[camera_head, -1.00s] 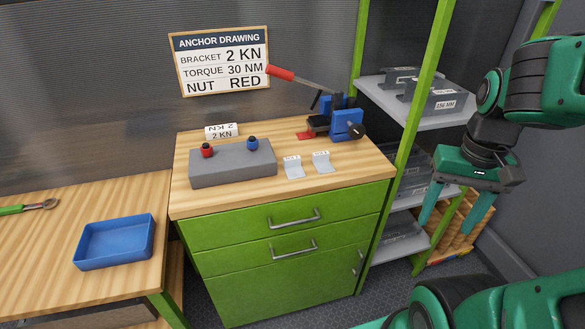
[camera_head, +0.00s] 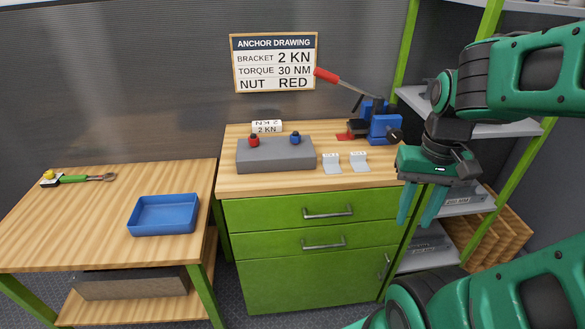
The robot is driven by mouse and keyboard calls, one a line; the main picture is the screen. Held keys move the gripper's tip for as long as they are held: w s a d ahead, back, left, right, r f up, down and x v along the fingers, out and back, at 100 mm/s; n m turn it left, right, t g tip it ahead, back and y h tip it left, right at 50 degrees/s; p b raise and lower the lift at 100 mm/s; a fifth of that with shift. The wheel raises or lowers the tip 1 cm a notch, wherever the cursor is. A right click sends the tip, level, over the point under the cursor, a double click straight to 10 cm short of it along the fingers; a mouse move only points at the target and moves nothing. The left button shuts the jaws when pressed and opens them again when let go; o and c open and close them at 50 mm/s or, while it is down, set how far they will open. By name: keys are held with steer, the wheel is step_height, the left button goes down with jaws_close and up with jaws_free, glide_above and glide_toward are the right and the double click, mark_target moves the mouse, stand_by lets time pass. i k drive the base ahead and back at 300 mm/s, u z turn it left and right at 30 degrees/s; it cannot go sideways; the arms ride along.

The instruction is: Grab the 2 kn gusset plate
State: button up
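A folded plate marked 2 KN (camera_head: 267,127) stands at the back left of the green cabinet's wooden top, behind a grey block. My gripper (camera_head: 422,206) hangs at the right, in front of the shelf and to the right of the cabinet, pointing down. Its two green fingers are apart with nothing visible between them. It is well away from the 2 KN plate. The plate's lower part is partly hidden by the block.
The grey block (camera_head: 276,156) carries a red nut (camera_head: 254,141) and a blue nut (camera_head: 295,138). Two small grey brackets (camera_head: 332,164) (camera_head: 360,162) lie to its right. A blue vise (camera_head: 384,128) with a red-handled lever stands behind. A blue tray (camera_head: 163,216) sits on the left table.

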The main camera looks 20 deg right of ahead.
mark_target(330, 162)
steer(key=u, duration=1.1)
steer(key=k, duration=0.75)
steer(key=z, duration=1.95)
steer(key=i, duration=0.5)
steer(key=z, duration=0.15)
